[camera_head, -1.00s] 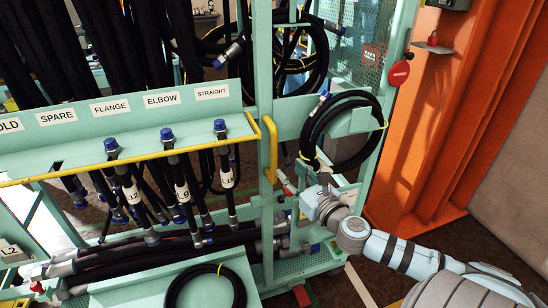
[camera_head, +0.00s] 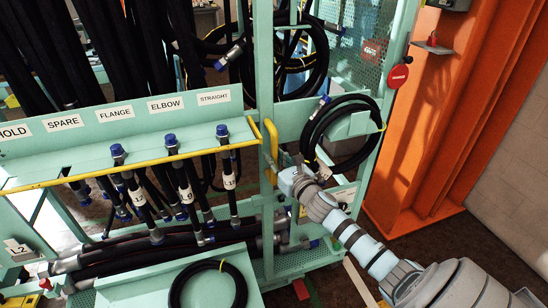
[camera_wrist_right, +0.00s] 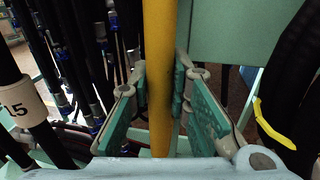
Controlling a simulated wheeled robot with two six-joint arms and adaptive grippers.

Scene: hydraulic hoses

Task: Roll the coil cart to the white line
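The coil cart is a teal frame (camera_head: 262,60) hung with black hoses, with a labelled shelf in front. A yellow upright handle (camera_head: 271,140) is on its near post; it also crosses the right wrist view as a yellow bar (camera_wrist_right: 161,75). My right gripper (camera_head: 283,172) is at the lower part of this handle. In the wrist view its two teal-padded fingers (camera_wrist_right: 160,75) stand on either side of the bar, with gaps showing beside it. A pale strip (camera_head: 357,282), perhaps the white line, lies on the floor at lower right. My left gripper is out of view.
An orange column (camera_head: 440,130) stands to the right of the cart. A coiled black hose (camera_head: 340,135) hangs close above my right arm. Another coil (camera_head: 208,285) lies at the front. Dark floor shows between cart and column.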

